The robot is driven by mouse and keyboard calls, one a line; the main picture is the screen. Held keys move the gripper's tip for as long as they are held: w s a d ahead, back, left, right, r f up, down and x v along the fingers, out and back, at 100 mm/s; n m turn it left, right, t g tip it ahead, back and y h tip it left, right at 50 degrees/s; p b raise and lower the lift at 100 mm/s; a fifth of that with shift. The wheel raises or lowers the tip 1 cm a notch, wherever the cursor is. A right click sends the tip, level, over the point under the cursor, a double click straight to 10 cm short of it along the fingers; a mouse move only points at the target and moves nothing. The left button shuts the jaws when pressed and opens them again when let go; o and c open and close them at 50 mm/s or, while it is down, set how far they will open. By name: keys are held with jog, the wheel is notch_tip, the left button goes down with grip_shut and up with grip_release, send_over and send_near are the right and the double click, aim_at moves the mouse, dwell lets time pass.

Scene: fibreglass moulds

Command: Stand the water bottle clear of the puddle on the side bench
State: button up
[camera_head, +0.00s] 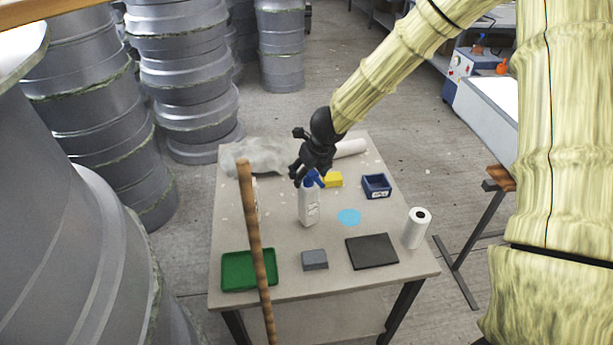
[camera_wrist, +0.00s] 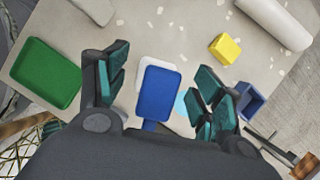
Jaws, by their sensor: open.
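The water bottle (camera_head: 309,206), white with a blue top, stands upright near the middle of the side bench (camera_head: 285,283). The light-blue puddle (camera_head: 349,216) lies to its right; a strip of bare bench shows between them in the head view. My gripper (camera_head: 307,177) is above the bottle, fingers pointing down around its blue top. In the wrist view my gripper (camera_wrist: 160,86) is open, with the blue top (camera_wrist: 157,93) between its fingers and a gap on each side. The puddle (camera_wrist: 181,104) is partly hidden there by the bottle and fingers.
Also on the bench are a green tray (camera_head: 231,284), grey block (camera_head: 314,260), dark flat plate (camera_head: 371,252), paper roll (camera_head: 416,228), blue bin (camera_head: 376,186), and yellow block (camera_head: 333,179). A brown pole (camera_head: 254,240) crosses the view at left. Bare bench shows around the bottle.

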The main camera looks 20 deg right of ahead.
jog(key=v, duration=0.8)
jog(key=shift+s+r+p, duration=0.1)
jog(key=shift+r+p, duration=0.2)
